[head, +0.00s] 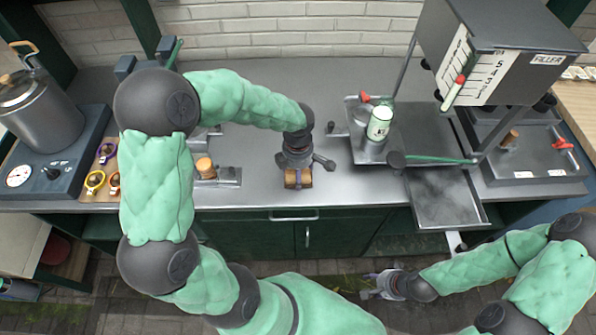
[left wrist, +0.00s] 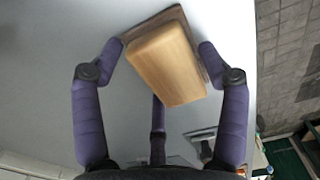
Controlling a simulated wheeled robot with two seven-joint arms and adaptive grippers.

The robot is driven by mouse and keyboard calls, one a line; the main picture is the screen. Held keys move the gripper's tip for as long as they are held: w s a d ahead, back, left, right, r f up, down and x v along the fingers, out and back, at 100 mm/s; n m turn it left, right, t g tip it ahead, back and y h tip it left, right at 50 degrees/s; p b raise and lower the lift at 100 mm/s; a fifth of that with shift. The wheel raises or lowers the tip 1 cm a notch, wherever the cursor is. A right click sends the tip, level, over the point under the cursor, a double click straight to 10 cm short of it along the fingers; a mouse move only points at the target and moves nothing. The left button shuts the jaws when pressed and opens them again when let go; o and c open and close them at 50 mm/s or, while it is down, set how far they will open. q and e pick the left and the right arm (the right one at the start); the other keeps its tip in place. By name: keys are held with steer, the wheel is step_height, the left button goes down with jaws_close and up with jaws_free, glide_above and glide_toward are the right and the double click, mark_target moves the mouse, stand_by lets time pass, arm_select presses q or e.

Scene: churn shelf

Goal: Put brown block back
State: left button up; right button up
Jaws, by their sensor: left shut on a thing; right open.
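The brown block (head: 298,180) is a small light-brown wooden piece with a darker layer along one side. My left gripper (head: 297,172) comes down on it from above and is shut on it, near the front edge of the grey counter. In the left wrist view the block (left wrist: 168,62) sits tilted between the purple fingers of the left gripper (left wrist: 161,48). Whether the block touches the counter is unclear. My right gripper (head: 376,284) is open and empty, low in front of the cabinets.
A metal fixture with a wooden-topped piece (head: 205,168) stands left of the block. A pot (head: 38,108) is at far left. Counter behind the block is mostly clear.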

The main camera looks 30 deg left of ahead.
arm_select(q)
steer(key=shift+f, duration=0.2)
steer(key=o, duration=1.2)
steer(key=shift+r, duration=0.1)
steer(key=shift+r, duration=0.2)
step_height(320, 180, up, 12)
steer(key=p, duration=0.3)
steer(key=shift+f, duration=0.1)
